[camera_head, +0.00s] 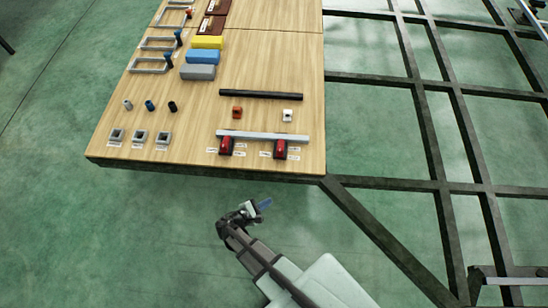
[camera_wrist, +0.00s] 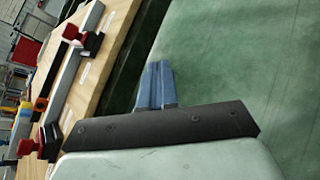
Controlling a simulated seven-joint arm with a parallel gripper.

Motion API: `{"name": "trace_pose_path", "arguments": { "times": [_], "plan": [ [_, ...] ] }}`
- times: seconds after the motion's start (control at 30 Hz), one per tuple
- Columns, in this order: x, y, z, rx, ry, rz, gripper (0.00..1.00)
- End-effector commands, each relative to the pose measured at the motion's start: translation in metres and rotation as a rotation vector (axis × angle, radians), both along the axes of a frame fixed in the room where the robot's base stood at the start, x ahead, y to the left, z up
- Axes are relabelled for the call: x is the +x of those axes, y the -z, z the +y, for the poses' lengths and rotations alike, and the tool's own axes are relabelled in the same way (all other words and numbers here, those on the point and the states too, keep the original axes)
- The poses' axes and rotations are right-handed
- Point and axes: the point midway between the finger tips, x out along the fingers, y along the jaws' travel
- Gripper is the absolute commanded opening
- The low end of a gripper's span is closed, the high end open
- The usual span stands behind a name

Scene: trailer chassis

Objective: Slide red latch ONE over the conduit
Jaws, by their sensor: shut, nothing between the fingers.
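The light grey conduit (camera_head: 262,136) lies along the front part of the wooden board. Two red latches with dark parts sit at its front side, a left one (camera_head: 226,146) and a right one (camera_head: 280,149). Their labels are too small to read, so I cannot tell which is ONE. In the wrist view the conduit (camera_wrist: 77,72) runs along the left, with one red latch (camera_wrist: 73,32) near its top end and another (camera_wrist: 28,147) near its lower end. My gripper (camera_head: 265,204) is shut and empty, off the board's front edge and apart from both latches; its blue fingers (camera_wrist: 154,85) show in the wrist view.
Square sockets (camera_head: 140,136), short cylinders and coloured blocks (camera_head: 203,57) fill the board's left. Dark chassis beams (camera_head: 440,90) stand at the right.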

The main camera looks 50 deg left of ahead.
Motion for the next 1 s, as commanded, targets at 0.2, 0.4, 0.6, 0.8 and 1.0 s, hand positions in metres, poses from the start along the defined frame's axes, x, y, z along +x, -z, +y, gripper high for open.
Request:
{"name": "trace_pose_path", "arguments": {
  "times": [0.2,0.4,0.6,0.8,1.0],
  "plan": [
    [0.008,-0.027,0.045,-0.133,-0.215,-0.221,0.00],
    [0.007,-0.054,0.068,-0.272,-0.350,-0.394,0.00],
    [0.006,-0.061,0.071,-0.395,-0.387,-0.448,0.00],
    [0.006,-0.061,0.071,-0.454,-0.396,-0.456,0.00],
    [0.006,-0.060,0.071,-0.460,-0.398,-0.455,0.00]
  ]
}}
